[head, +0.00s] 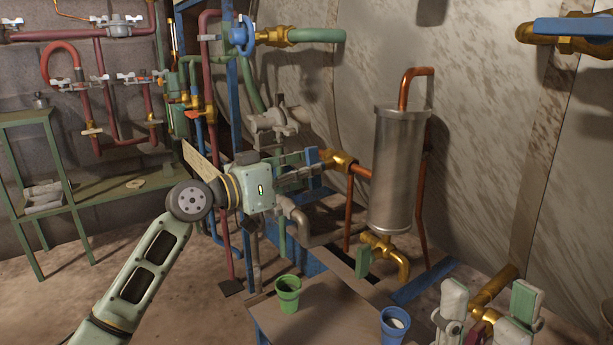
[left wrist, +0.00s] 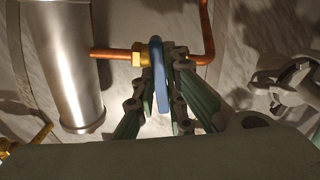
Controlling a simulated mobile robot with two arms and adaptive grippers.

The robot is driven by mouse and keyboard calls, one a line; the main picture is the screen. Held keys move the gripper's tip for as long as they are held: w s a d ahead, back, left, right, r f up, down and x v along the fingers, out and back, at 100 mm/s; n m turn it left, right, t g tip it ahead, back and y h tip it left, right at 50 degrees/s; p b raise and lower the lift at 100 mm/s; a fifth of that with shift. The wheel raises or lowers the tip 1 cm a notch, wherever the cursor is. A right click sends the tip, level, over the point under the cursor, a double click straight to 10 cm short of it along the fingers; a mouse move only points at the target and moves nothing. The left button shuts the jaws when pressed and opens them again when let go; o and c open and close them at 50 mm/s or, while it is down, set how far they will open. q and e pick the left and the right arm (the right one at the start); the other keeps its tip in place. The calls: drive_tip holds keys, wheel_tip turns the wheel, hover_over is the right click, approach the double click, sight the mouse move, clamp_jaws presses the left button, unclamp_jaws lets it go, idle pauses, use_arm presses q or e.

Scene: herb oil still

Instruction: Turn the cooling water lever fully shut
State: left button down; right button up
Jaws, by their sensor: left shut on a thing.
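A blue lever (head: 313,157) sits on a brass valve (head: 338,161), on the pipe running into the side of a metal cylinder (head: 397,170). My left gripper (head: 308,168) is shut on this lever, with a finger on each side of it. In the left wrist view the blue lever (left wrist: 160,72) stands between the fingers, in front of the brass fitting (left wrist: 139,58). The fingers partly hide the lever in the head view.
A green cup (head: 288,293) and a blue cup (head: 395,323) stand on a low table (head: 330,318). Another blue lever (head: 572,27) is at the top right. A blue handwheel (head: 243,36) and red pipes are at the left. A brass tap (head: 390,255) hangs below the cylinder.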

use_arm(q)
drive_tip(key=shift+f+m+b, duration=0.15)
drive_tip(key=shift+m+b, duration=0.25)
drive_tip(key=shift+m, duration=0.9)
drive_tip(key=c, duration=1.8)
unclamp_jaws()
drive_tip(key=v, duration=1.2)
